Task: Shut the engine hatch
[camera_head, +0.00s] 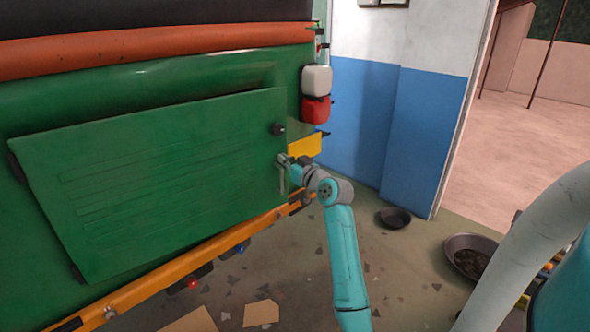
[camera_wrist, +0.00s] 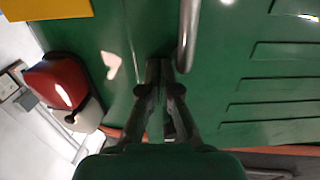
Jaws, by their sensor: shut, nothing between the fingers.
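The engine hatch (camera_head: 150,180) is a ribbed green panel on the rickshaw's green rear. It stands a little out from the body, with a dark gap along its top edge, and dark fittings show at its left edge. A grey bar handle (camera_head: 282,178) is at its right edge, below a dark knob (camera_head: 278,129). My gripper (camera_head: 286,160) is at that right edge, close by the handle. In the wrist view my gripper (camera_wrist: 166,75) is shut and empty. The handle (camera_wrist: 187,38) passes just beside the fingertips, outside them; I cannot tell whether they touch.
A yellow-orange bumper (camera_head: 190,263) runs below the hatch. A red lamp (camera_head: 315,109) and a white one (camera_head: 317,80) are right of it. Dark pans (camera_head: 395,217) (camera_head: 470,254) and cardboard pieces (camera_head: 261,313) lie on the floor. A blue and white wall (camera_head: 425,130) stands behind.

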